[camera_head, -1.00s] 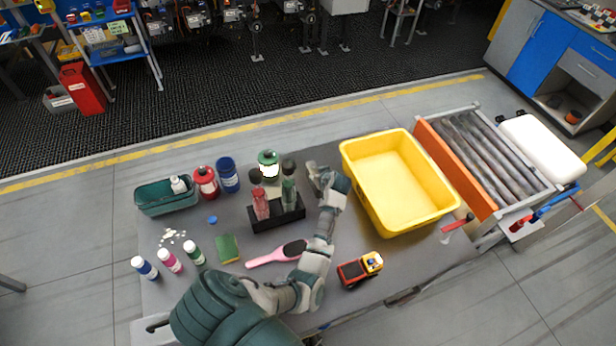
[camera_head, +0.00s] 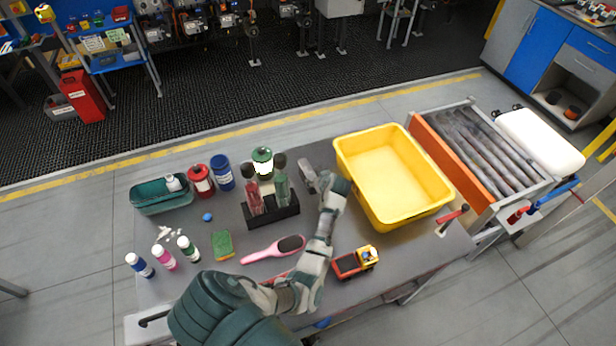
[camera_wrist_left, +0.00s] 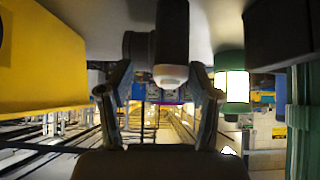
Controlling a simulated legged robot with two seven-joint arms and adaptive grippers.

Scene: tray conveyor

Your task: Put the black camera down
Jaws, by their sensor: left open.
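My left gripper (camera_head: 316,178) is over the table between the black bottle rack and the yellow tub. In the left wrist view its two fingers (camera_wrist_left: 160,88) are spread apart and open. A dark object with a rounded pale end (camera_wrist_left: 172,45), which looks like the black camera, is at the grey table surface between and just beyond the fingers. I see no finger closed on it. My right gripper is not in view.
The yellow tub (camera_head: 350,160) stands right of the gripper, with a roller conveyor (camera_head: 480,150) beyond. The black rack (camera_head: 270,217) with bottles and a green lantern (camera_head: 262,160) are close on the left. A hairbrush (camera_head: 272,249) and toy truck (camera_head: 355,262) lie nearer me.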

